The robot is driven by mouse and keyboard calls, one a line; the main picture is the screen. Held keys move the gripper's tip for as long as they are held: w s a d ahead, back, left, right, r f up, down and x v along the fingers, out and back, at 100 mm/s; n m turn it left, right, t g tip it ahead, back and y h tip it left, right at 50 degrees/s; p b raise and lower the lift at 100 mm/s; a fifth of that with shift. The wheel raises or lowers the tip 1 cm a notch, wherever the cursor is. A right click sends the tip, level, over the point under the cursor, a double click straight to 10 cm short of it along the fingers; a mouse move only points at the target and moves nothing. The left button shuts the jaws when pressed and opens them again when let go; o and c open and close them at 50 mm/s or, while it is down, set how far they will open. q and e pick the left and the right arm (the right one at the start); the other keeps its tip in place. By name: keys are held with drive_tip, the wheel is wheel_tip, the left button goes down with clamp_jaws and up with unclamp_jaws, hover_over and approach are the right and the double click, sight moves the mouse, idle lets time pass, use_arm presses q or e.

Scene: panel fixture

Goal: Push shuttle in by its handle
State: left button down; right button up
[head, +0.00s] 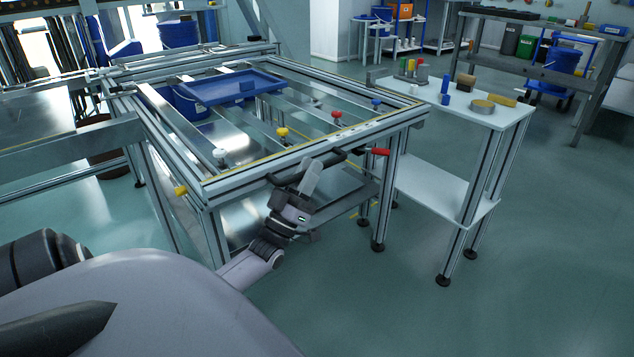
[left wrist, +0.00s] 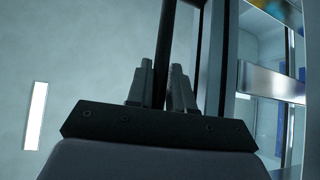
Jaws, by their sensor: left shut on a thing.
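The black bar handle (head: 334,157) runs along the front edge of the aluminium panel fixture (head: 230,186). I take the framed part behind the handle to be the shuttle, though its outline against the fixture is hard to tell. My left gripper (head: 304,182) is at the handle, in front of the frame. In the left wrist view, the two fingers of my left gripper (left wrist: 160,88) are closed around a dark bar (left wrist: 161,45), the handle. The fingertips are partly hidden in the head view. My right gripper is not in view.
A blue tray (head: 215,90) lies across the fixture's rails. A white side table (head: 455,118) with small parts stands close on the right. The floor in front is clear.

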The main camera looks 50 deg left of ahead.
sight(297, 163)
use_arm(q)
drive_tip(key=shift+y, duration=0.3)
drive_tip(key=shift+w+a+b, duration=0.15)
drive_tip(key=shift+a+b, duration=0.45)
drive_tip(key=shift+a, duration=1.5)
drive_tip(key=c, duration=1.1)
unclamp_jaws()
drive_tip(key=v, duration=0.7)
drive_tip(key=shift+p, duration=0.45)
